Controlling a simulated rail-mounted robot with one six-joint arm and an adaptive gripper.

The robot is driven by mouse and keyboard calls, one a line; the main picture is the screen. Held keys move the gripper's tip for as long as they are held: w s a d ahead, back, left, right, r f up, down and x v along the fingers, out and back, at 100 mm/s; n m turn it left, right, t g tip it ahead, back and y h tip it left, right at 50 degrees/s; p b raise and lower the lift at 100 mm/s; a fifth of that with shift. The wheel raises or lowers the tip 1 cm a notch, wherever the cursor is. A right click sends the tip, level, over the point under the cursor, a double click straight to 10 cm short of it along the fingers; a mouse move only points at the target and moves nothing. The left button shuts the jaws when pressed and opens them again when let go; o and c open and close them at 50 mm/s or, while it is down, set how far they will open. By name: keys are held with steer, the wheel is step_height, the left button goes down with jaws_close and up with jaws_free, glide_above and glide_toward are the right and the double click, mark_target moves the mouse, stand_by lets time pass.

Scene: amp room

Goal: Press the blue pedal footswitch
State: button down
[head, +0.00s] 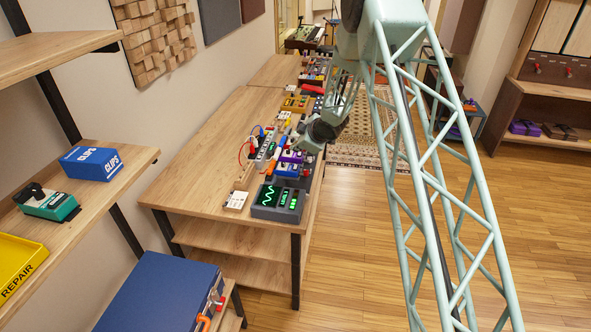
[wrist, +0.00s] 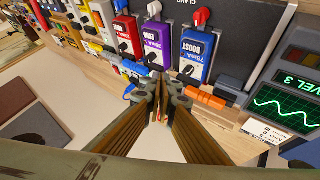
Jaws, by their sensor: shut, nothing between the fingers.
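The blue pedal footswitch (wrist: 196,52), with a white panel and the word BOOST, shows in the wrist view right of the purple pedal (wrist: 158,46). A red plug stands at its far end. My gripper (wrist: 160,98) is shut and empty. In the wrist view its fingertips show in front of the pedals, below and left of the blue one; I cannot tell their height above it. In the head view my gripper (head: 312,140) is over the right side of the wooden table (head: 225,130), beside the row of pedals.
A red pedal (wrist: 126,38) stands left of the purple one. An orange part (wrist: 205,98) lies near the blue pedal. A dark unit with green screens (head: 278,203) stands at the table's near end. Shelves with boxes (head: 92,162) are at the left.

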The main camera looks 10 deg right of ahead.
mark_target(295, 168)
steer(key=shift+f+b, duration=2.45)
steer(key=shift+f, duration=1.1)
steer(key=shift+f+b, duration=0.75)
steer(key=shift+f, duration=0.2)
stand_by(0.3)
steer(key=shift+r, duration=0.25)
steer(key=shift+r+p, duration=0.6)
steer(key=shift+r, duration=0.05)
steer(key=shift+r, duration=0.15)
stand_by(0.4)
steer(key=shift+r+p, duration=1.8)
steer(key=shift+r, duration=0.55)
